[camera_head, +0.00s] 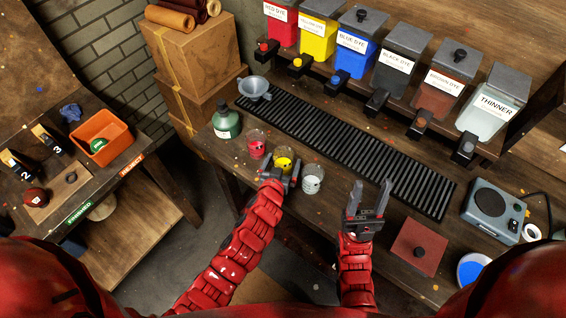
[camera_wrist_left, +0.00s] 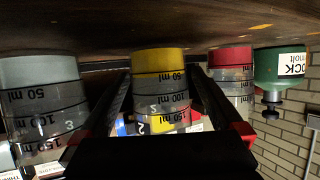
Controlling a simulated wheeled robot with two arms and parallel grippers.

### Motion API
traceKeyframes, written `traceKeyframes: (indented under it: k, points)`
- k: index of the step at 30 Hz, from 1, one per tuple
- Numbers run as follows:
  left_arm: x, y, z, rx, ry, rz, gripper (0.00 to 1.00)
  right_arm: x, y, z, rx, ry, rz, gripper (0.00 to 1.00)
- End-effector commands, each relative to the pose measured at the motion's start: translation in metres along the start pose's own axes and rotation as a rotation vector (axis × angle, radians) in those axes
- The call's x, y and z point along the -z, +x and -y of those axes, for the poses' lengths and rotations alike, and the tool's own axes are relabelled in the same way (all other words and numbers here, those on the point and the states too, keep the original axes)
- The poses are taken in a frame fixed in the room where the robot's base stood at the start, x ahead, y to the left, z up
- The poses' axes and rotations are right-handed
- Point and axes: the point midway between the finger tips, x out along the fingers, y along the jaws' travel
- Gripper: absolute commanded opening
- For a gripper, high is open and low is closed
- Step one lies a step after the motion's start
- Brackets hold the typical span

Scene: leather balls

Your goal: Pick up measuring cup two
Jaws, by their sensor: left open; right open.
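Measuring cup two (camera_head: 283,161), a clear cup with yellow liquid, stands on the workbench between two other cups. In the left wrist view, which appears upside down, cup two (camera_wrist_left: 159,88) shows its number 2 and lies between the fingers. My left gripper (camera_head: 282,168) is open, with one finger on each side of cup two; I cannot tell whether they touch it.
A red-filled cup (camera_head: 256,147) and a grey-white-filled cup three (camera_head: 312,178) stand close on either side. A green bottle (camera_head: 226,122) is further left. A black ribbed mat (camera_head: 340,145) and dye dispensers (camera_head: 353,45) lie behind.

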Motion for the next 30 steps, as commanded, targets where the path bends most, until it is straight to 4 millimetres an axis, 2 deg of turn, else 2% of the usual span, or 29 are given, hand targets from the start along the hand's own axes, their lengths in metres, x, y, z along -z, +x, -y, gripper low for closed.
traceKeyframes:
  k: [3, 6, 13, 14, 27, 28, 30]
  points:
    - [-0.001, 0.018, -0.001, -0.001, 0.0, -0.002, 1.0, 0.0, -0.001, 0.0, 0.0, 0.0, 0.0, 0.5]
    - [-0.002, 0.028, -0.001, 0.0, 0.0, 0.001, 1.0, 0.0, -0.001, 0.0, 0.0, 0.0, 0.0, 0.5]
    - [-0.001, 0.03, -0.001, 0.0, -0.001, 0.0, 1.0, 0.0, -0.001, 0.0, 0.0, 0.0, 0.0, 0.5]
    - [-0.001, 0.03, -0.001, 0.0, -0.001, 0.0, 0.96, 0.0, -0.001, 0.0, 0.0, 0.0, 0.0, 0.5]
    - [-0.001, 0.029, -0.001, 0.0, -0.001, 0.0, 0.17, 0.0, -0.001, 0.0, 0.0, 0.0, 0.0, 0.5]
    - [-0.001, 0.029, -0.001, 0.0, -0.001, -0.001, 0.13, 0.0, -0.001, 0.0, 0.0, 0.0, 0.0, 0.5]
    - [-0.001, 0.029, -0.001, 0.0, 0.0, -0.001, 0.13, 0.0, -0.001, 0.0, 0.0, 0.0, 0.0, 0.5]
